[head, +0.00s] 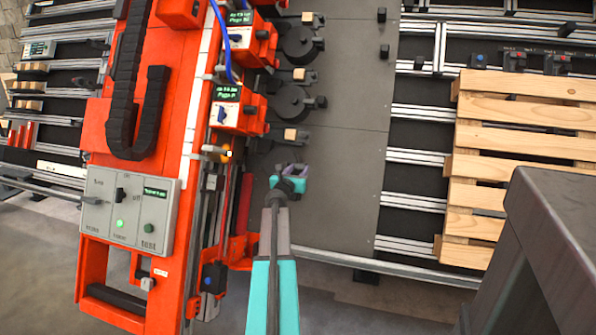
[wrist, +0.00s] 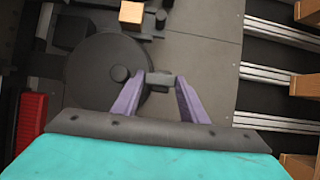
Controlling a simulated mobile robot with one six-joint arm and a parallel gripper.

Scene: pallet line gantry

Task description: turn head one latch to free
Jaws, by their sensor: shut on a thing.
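My gripper (head: 289,172) reaches over the dark grey plate beside the orange gantry, with purple fingers. In the wrist view my gripper (wrist: 160,82) is shut on a small dark grey block (wrist: 160,78), held between the two fingertips. In the head view my gripper mostly hides this disc. Similar discs with dark end blocks (head: 319,102) lie farther along the gantry.
Orange head boxes (head: 241,112) with small displays line the gantry. A grey switch panel (head: 128,207) with a green button is at the left. A wooden pallet (head: 520,140) lies on rails at the right. A dark grey box (head: 555,230) stands at the front right.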

